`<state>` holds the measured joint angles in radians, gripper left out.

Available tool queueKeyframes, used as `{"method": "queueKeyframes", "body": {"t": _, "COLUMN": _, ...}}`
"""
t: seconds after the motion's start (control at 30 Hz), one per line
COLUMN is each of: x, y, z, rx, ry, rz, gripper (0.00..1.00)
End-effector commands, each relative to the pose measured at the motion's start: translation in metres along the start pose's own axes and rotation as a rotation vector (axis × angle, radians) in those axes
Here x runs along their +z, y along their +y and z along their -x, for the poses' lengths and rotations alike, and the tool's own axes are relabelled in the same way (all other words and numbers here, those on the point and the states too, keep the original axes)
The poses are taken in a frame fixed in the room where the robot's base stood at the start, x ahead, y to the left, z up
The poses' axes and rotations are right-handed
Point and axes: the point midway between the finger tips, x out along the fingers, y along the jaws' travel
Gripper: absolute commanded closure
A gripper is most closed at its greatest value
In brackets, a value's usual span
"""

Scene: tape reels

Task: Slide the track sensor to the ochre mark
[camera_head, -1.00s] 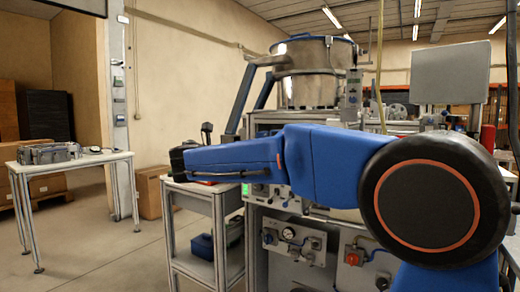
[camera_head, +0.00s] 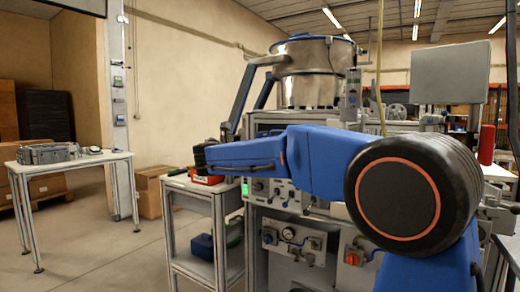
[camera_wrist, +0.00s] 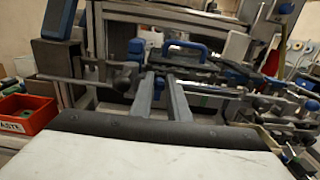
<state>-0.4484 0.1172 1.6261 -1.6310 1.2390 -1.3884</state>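My gripper (camera_wrist: 163,80) shows in the wrist view as two grey fingers pointing ahead, with a gap between them and nothing held there. They point toward a machine deck with grey rails and a blue handle (camera_wrist: 185,48). I cannot single out the track sensor or the ochre mark among the small dark and blue parts on this deck. In the head view my blue arm reaches left across the machine front, and the fingers cannot be made out there.
A red bin (camera_wrist: 24,113) sits left in the wrist view, and on a side table (camera_head: 190,184) in the head view. A steel bowl feeder (camera_head: 305,70) stands behind my arm. A white table (camera_head: 75,163) is far left, with open floor between.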

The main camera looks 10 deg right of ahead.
Motion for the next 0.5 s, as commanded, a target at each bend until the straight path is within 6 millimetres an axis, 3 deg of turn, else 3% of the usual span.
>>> {"method": "queueKeyframes", "body": {"t": 0.23, "x": 0.001, "y": -0.005, "z": 0.000, "rx": 0.000, "ry": 0.000, "rz": -0.001, "gripper": 1.00}}
{"method": "queueKeyframes", "body": {"t": 0.5, "x": 0.001, "y": -0.037, "z": 0.000, "rx": -0.001, "ry": 0.000, "rz": -0.001, "gripper": 1.00}}
